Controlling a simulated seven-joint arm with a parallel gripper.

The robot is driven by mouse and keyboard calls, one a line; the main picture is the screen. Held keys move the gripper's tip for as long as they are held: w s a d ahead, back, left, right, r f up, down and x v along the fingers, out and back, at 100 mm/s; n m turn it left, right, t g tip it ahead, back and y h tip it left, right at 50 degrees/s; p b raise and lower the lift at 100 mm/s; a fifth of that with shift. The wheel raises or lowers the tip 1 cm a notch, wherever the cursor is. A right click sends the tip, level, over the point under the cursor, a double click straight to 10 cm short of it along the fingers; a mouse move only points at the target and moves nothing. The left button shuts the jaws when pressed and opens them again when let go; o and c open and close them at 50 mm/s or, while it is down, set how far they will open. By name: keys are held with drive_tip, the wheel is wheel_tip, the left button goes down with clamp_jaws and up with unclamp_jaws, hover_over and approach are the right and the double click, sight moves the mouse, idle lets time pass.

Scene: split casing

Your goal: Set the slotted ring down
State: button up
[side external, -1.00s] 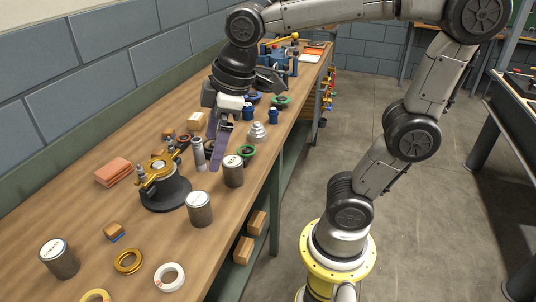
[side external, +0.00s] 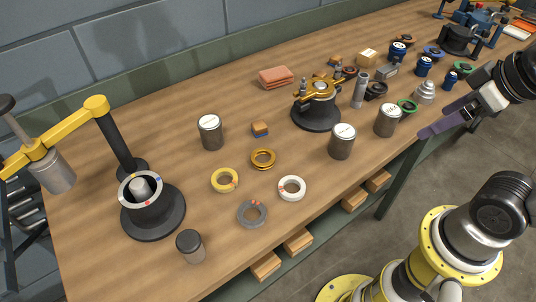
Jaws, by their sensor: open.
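My gripper (side external: 430,131), with purple fingers, is at the right in the side external view. It is open and empty, in front of the table's front edge in the picture. Several rings lie flat on the bench: a gold ring (side external: 263,159), a yellow ring (side external: 224,180), a white ring (side external: 292,188) and a grey ring (side external: 252,214). A pale ring with coloured marks (side external: 140,190) sits around the top of a black round base at the left. I cannot tell which is the slotted ring. My gripper is well apart from all of these.
A black stand with a gold clamp piece (side external: 319,92) stands mid-bench. Grey cans (side external: 342,141) and (side external: 388,120) stand near the front edge. A yellow-armed post (side external: 96,106) rises at the left. Small parts crowd the back right. Bare wood (side external: 190,90) shows at the back left.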

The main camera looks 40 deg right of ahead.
drive_tip(key=w+d+r+n+g+h, duration=0.1)
drive_tip(key=w+d+n+h, duration=0.25)
drive_tip(key=d, duration=0.25)
drive_tip(key=w+a+f+n+t+h, duration=0.1)
drive_tip(key=w+a+f+n+h, duration=0.1)
drive_tip(key=w+a+n, duration=0.4)
drive_tip(key=w+a+f+n+t+h, duration=0.1)
drive_tip(key=w+n+h, duration=0.1)
drive_tip(key=w+n, duration=0.75)
drive_tip(key=n+t+y, duration=0.3)
drive_tip(key=n+t, duration=0.2)
drive_tip(key=n, duration=0.7)
approach(261, 154)
drive_tip(key=shift+s+r, duration=0.6)
drive_tip(key=shift+r, duration=0.2)
drive_tip(key=shift+s+a+f, duration=0.15)
drive_tip(key=shift+a, duration=0.1)
drive_tip(key=x, duration=0.7)
drive_tip(key=shift+f, duration=0.15)
drive_tip(key=shift+c, duration=0.2)
